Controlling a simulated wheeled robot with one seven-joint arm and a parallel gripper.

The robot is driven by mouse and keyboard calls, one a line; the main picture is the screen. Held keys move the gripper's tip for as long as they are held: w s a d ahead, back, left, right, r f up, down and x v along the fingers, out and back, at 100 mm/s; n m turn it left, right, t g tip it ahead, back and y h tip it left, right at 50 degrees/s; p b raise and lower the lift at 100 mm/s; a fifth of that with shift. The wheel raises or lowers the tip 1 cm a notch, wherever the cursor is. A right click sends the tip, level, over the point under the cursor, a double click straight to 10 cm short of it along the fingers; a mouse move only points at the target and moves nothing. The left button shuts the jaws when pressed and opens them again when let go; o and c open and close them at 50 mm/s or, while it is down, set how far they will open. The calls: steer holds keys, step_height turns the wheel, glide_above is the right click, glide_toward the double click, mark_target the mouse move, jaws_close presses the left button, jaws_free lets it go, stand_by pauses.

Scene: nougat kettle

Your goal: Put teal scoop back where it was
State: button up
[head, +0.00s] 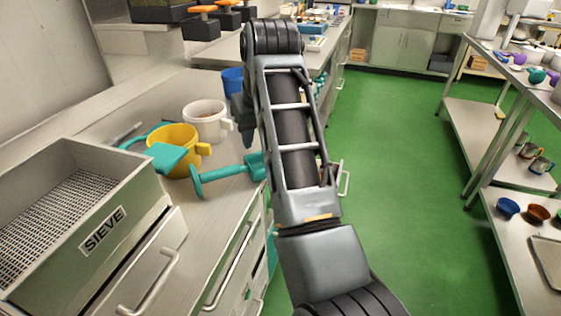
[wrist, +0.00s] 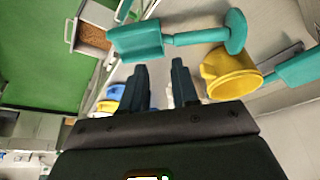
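A teal scoop (head: 225,172) with a T-shaped handle end lies on the left counter, its far end partly behind my arm. In the wrist view this scoop (wrist: 205,36) lies beyond my fingertips, apart from them. A second teal scoop (head: 168,157) is in front of the yellow jug (head: 175,140); part of it shows at the right of the wrist view (wrist: 297,68). My gripper (wrist: 158,68) has its two fingers apart with nothing seen held between them. In the head view my gripper is mostly hidden by my arm.
A grey box labelled SIEVE (head: 100,210) stands at the counter's near left. A white jug (head: 207,120) and a blue cup (head: 232,82) stand behind the yellow jug. A drawer (wrist: 92,38) with brown contents appears open. Shelves (head: 500,150) stand right; green floor (head: 400,160) is clear.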

steer(key=s+d+f+t, duration=0.1)
steer(key=s+d+f, duration=0.2)
steer(key=d+f, duration=0.3)
steer(key=s+d+f+m+t+h, duration=0.15)
steer(key=s+d+f, duration=0.25)
steer(key=f, duration=0.4)
steer(key=s+d+f+t, duration=0.1)
steer(key=s+d+f, duration=0.2)
steer(key=d+f, duration=0.35)
steer(key=s+d+f+t, duration=0.2)
steer(key=s+d+f, duration=0.25)
steer(key=s, duration=0.45)
steer(key=s+d+r+m+t, duration=0.1)
steer(key=s+d+r, duration=0.1)
steer(key=s, duration=0.8)
steer(key=s+d+r+t, duration=0.2)
steer(key=s, duration=0.8)
steer(key=s+r+m+t, duration=0.2)
steer(key=s+r, duration=1.1)
steer(key=shift+s+a+r, duration=0.2)
steer(key=shift+r, duration=0.1)
steer(key=shift+m, duration=0.25)
